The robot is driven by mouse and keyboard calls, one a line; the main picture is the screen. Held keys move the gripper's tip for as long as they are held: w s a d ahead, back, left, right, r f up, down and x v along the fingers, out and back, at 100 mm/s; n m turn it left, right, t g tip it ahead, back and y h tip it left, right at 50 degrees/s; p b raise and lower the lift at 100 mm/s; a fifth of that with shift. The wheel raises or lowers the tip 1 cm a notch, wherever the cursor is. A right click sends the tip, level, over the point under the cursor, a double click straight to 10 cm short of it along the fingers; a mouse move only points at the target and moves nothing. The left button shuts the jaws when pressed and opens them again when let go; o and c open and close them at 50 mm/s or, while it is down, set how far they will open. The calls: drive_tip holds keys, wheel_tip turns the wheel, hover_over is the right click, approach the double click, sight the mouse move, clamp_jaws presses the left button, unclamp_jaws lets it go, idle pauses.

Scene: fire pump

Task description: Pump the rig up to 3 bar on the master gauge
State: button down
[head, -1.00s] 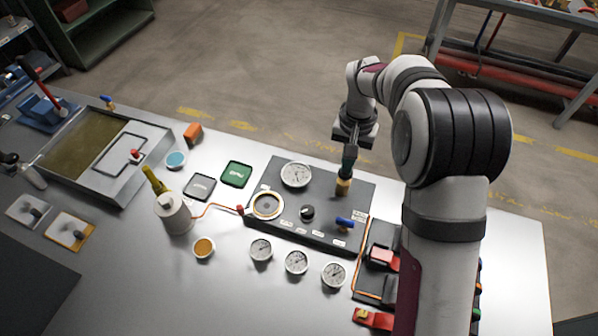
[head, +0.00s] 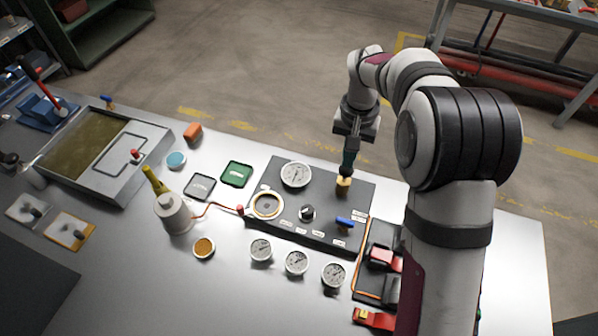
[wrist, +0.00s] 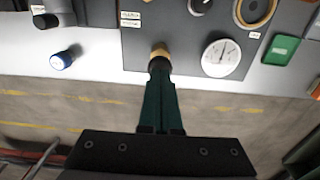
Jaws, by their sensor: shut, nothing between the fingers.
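The rig is a dark panel (head: 272,215) on the bench. Its large white dial gauge (head: 296,174), likely the master gauge, also shows in the wrist view (wrist: 221,57); its reading is too small to make out. A brass-yellow knob (head: 343,183) stands at the panel's back right corner; it also shows in the wrist view (wrist: 160,52). My gripper (head: 347,172) points down with its green fingers shut, tips at the top of the brass knob. In the wrist view my gripper (wrist: 159,66) overlaps the knob's near side; whether it touches is unclear.
Several small gauges lie in front, one here (head: 261,250). Red-handled items (head: 383,255) lie right of the panel.

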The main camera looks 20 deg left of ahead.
wheel_tip(320, 180, up, 7)
idle(0.7)
drive_tip(key=s+d+r+m, duration=0.2)
drive_tip(key=s+d+r, duration=0.3)
drive_tip(key=s+d, duration=0.5)
drive_tip(key=s+d+f+m+y, duration=0.1)
drive_tip(key=s+f, duration=0.1)
drive_tip(key=s, duration=0.8)
drive_tip(key=s+d+f+m, duration=0.1)
drive_tip(key=s+f+m, duration=0.1)
drive_tip(key=s, duration=0.8)
drive_tip(key=shift+m+y, duration=0.3)
drive_tip(key=shift+y, duration=0.1)
